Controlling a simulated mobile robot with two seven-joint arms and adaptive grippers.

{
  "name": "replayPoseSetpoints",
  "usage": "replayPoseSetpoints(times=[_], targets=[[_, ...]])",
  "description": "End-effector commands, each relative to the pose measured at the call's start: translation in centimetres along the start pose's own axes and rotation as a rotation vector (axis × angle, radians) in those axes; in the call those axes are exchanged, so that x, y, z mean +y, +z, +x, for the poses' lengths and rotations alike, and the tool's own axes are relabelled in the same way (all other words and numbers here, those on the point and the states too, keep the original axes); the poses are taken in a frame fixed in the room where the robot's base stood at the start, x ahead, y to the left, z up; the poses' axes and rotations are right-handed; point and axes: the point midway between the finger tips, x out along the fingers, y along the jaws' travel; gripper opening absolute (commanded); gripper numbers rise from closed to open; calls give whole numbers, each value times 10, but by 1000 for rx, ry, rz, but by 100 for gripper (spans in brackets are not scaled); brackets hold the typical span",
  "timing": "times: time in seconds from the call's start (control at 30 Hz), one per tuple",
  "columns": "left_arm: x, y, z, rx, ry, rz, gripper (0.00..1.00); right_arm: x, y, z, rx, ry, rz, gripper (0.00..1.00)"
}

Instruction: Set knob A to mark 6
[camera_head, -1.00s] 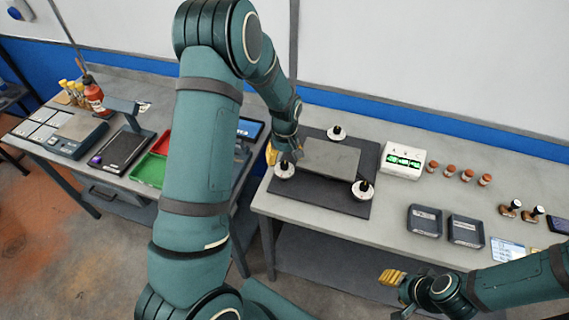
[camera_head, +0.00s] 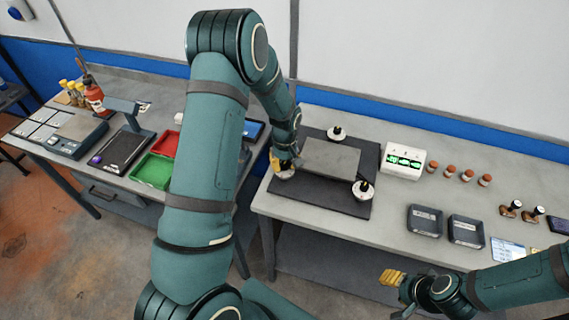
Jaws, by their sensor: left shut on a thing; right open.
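Three knobs with white dials stand on a dark mat (camera_head: 325,202) around a grey plate (camera_head: 331,158). They are the left knob (camera_head: 287,175), the back knob (camera_head: 336,134) and the front right knob (camera_head: 363,191). I cannot read their letters or marks, so I cannot tell which is knob A. My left gripper (camera_head: 280,166) is over the left knob, shut on it, and hides much of its dial. My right gripper (camera_head: 391,277) is open and empty, in front of the bench and away from the knobs.
A white box with green readouts (camera_head: 403,161) stands right of the mat. Several brown-capped jars (camera_head: 466,175), two dark trays (camera_head: 425,221) and two dark-handled stamps (camera_head: 511,209) are farther right. A second bench with a green tray (camera_head: 154,171) is at left.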

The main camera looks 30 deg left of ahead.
Motion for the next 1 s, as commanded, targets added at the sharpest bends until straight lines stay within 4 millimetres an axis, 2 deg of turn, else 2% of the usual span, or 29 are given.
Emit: replayPoseSetpoints(times=[0.37, 1.0], targets=[[0, 0, 1, 2, 0, 124, 0, 3, 1, 8, 0, 1, 0, 47], [0, 0, 1, 8, 1, 699, 0, 11, 4, 33, 0, 6, 0, 47]])
